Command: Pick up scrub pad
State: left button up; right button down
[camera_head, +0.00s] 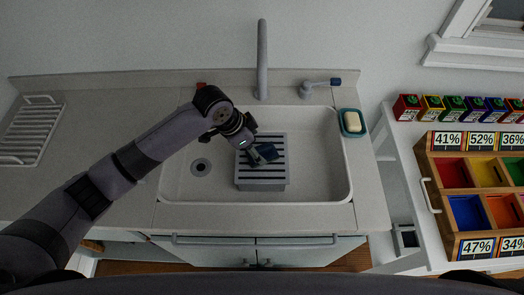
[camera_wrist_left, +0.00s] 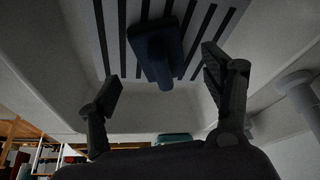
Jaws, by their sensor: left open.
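The scrub pad (camera_head: 267,151), a dark blue piece with a raised handle, lies on a grey slatted rack (camera_head: 262,181) in the sink. It also shows in the left wrist view (camera_wrist_left: 160,55), at the top middle over the dark slots. My left gripper (camera_head: 257,153) is over the rack, close to the pad and partly covering it in the head view. In the wrist view its fingers (camera_wrist_left: 162,88) are spread wide, with the pad's handle lying between and beyond the tips. Nothing is held. My right gripper is not in view.
The white sink basin (camera_head: 320,180) has walls around the rack, and a tall faucet (camera_head: 262,60) stands behind it. A teal soap dish (camera_head: 351,133) sits at the right rim. A drying rack (camera_head: 32,130) is far left. A wooden crate (camera_head: 436,205) stands on the right table.

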aim_at(262, 147)
pick_arm(q)
jog(key=d+f, duration=0.1)
jog(key=w+d+f, duration=0.1)
jog(key=shift+d+f, duration=0.15)
jog(key=shift+f, duration=0.2)
jog(key=shift+c, duration=0.3)
jog(key=c, duration=1.4)
jog(key=shift+o, duration=0.2)
jog(key=shift+r, duration=0.1)
